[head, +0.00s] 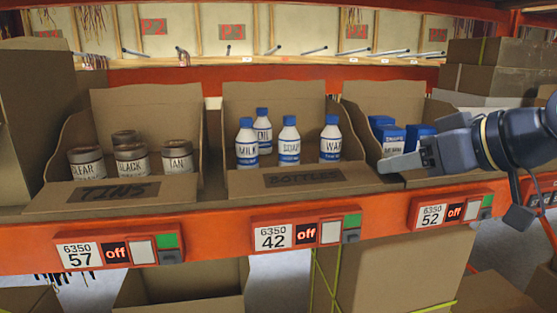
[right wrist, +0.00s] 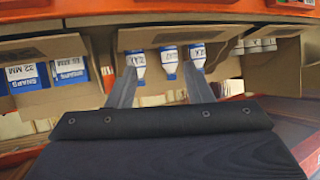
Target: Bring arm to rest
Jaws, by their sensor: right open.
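My right gripper (head: 408,161) comes in from the right in the head view, in front of the bin of blue boxes (head: 392,138). It is open and empty. In the right wrist view its two fingers (right wrist: 152,88) stand apart, with the white and blue bottles (right wrist: 169,62) beyond them. In the head view those bottles (head: 289,142) stand upright in the middle cardboard bin (head: 262,182). My left gripper is not in view.
Tins (head: 131,160) stand in the left cardboard bin (head: 60,203). An orange shelf beam (head: 210,229) with label units runs along the front. Cardboard boxes (head: 490,78) are stacked at the right back, and more boxes (head: 385,255) are below the beam.

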